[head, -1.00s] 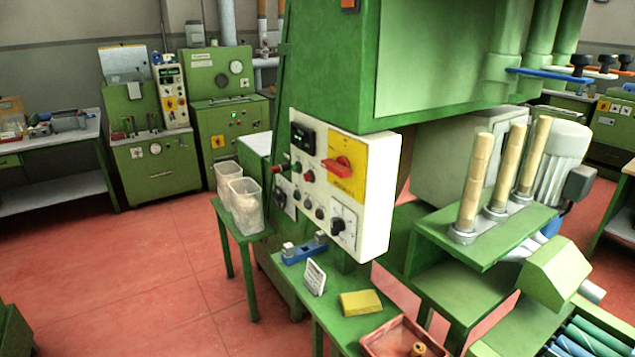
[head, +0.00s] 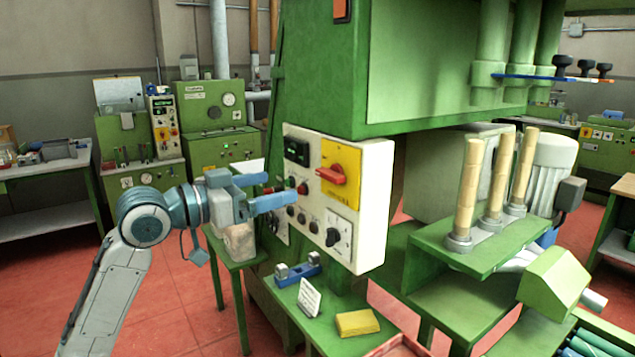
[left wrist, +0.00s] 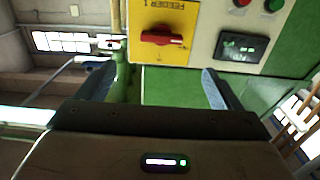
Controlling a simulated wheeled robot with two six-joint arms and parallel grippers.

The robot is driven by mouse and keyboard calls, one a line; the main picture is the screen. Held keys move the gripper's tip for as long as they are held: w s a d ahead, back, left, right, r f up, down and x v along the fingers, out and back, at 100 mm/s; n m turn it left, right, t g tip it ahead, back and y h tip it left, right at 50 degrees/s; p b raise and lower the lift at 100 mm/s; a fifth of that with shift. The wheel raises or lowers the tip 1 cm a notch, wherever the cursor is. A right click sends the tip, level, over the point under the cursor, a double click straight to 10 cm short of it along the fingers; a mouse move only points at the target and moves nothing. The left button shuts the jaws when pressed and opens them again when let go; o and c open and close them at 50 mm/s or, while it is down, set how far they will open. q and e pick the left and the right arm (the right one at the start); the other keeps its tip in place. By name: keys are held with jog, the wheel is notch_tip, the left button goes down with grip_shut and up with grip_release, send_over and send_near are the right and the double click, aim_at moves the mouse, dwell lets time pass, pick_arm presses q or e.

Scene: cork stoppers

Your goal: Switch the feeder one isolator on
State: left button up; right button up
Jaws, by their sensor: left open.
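The feeder one isolator is a red rotary handle (head: 332,175) on a yellow plate (head: 345,198), set in the white control panel of the green machine. The handle lies roughly sideways. In the left wrist view the red handle (left wrist: 163,38) is at the top centre, and the plate (left wrist: 178,12) bears upside-down lettering that reads FEEDER 1. My left gripper (head: 275,189) is open and empty, left of the isolator and in front of the panel's left part. Its blue fingers are apart in the left wrist view (left wrist: 158,85), and the handle is clear of both.
The panel also carries a dark display (head: 297,150), several push buttons and a black selector knob (head: 333,237). Below are a blue fixture (head: 298,271), a white card (head: 309,298) and a yellow block (head: 357,323) on a green table. Clear bins (head: 239,243) stand behind my left gripper.

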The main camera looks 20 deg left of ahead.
aim_at(325, 175)
pick_arm(q)
jog(key=p+x, duration=0.3)
jog(key=x, duration=0.6)
jog(key=shift+w+d, duration=0.1)
jog(key=shift+w, duration=0.15)
jog(key=shift+w+d+p, duration=0.35)
jog(key=shift+w+d, duration=0.05)
jog(key=shift+w, duration=0.15)
pick_arm(e)
jog(key=r, duration=0.1)
jog(key=s+r, duration=0.1)
jog(key=r, duration=0.1)
jog(key=shift+s+r, duration=0.15)
jog(key=shift+s, duration=0.2)
pick_arm(q)
jog(key=c, duration=1)
pick_arm(e)
jog(key=shift+w, duration=0.2)
